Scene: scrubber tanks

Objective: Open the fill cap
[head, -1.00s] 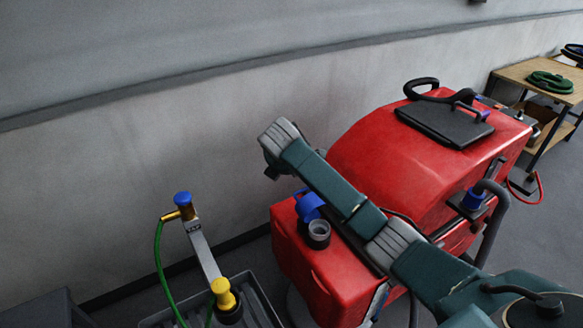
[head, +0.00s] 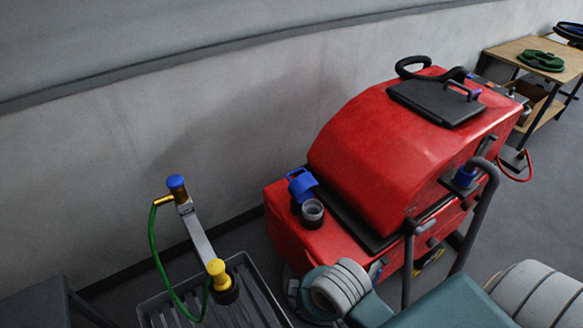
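The red scrubber machine (head: 375,150) stands against the wall. On its lower front deck, the blue fill cap (head: 301,184) stands tipped up on the far side of the dark round filler neck (head: 312,212). The neck's pale round mouth is uncovered and faces up. My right arm comes in from the lower right, with its grey-ringed joint in front of the machine's lower front. No fingers show on it, and my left gripper is out of the picture.
A grey post with a blue knob (head: 176,182), a green hose (head: 152,245) and a yellow knob (head: 217,270) rises by a grey slatted tray (head: 262,298). A wooden table (head: 520,58) stands far right. A grey bent pipe (head: 489,205) rises beside the machine.

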